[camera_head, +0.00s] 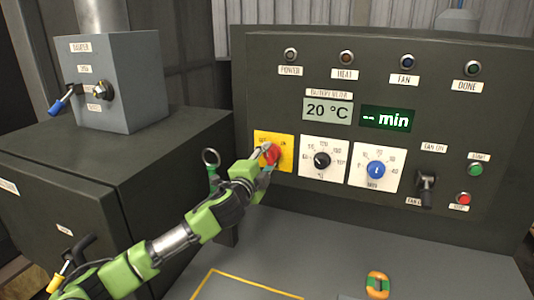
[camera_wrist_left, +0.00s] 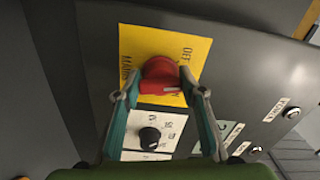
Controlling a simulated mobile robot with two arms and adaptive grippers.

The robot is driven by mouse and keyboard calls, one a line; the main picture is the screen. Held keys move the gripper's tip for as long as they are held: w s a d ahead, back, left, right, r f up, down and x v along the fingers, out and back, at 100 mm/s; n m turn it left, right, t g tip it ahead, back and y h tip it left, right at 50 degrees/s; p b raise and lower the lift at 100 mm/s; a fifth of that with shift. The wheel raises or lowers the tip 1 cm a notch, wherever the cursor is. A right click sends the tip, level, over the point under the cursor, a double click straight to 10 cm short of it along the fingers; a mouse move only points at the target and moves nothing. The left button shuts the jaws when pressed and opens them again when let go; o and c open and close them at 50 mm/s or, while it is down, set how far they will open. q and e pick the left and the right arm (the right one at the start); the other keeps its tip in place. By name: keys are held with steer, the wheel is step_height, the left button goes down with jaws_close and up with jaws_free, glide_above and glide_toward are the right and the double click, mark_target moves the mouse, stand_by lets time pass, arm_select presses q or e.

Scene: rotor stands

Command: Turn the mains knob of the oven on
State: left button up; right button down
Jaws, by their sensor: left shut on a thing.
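The red mains knob (camera_head: 272,153) sits on a yellow plate (camera_head: 288,139) at the left of the oven's control panel. My left gripper (camera_head: 266,157) reaches it from the lower left and is shut on it. In the left wrist view, the fingers (camera_wrist_left: 160,92) lie on either side of the red knob (camera_wrist_left: 160,73), with the yellow plate (camera_wrist_left: 196,50) behind it. The plate's OFF and MAINS lettering shows there. I cannot tell exactly which mark the knob points to. My right gripper is not in view.
Right of the mains plate are a black dial (camera_head: 321,160) and a blue dial (camera_head: 376,170). Displays above read 20 °C (camera_head: 327,109) and "-- min" (camera_head: 387,119). A black lever (camera_head: 425,188), green button (camera_head: 475,170) and red button (camera_head: 463,199) are farther right. A grey box (camera_head: 112,90) stands left.

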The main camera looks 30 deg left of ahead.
arm_select(q)
steer(key=m+p, duration=0.1)
steer(key=m, duration=0.1)
steer(key=m+p, duration=0.1)
steer(key=m, duration=0.1)
steer(key=m+p, duration=0.1)
steer(key=m, duration=0.1)
steer(key=shift+r+p, duration=0.3)
steer(key=shift+p, duration=0.05)
steer(key=m+p, duration=0.2)
steer(key=m, duration=0.2)
steer(key=shift+m+p, duration=0.35)
steer(key=shift+m, duration=0.55)
steer(key=o, duration=1)
steer(key=shift+f, duration=0.1)
steer(key=shift+c, duration=0.2)
steer(key=shift+s, duration=0.15)
steer(key=v, duration=1.1)
steer(key=shift+s+d, duration=0.25)
steer(key=shift+s, duration=0.05)
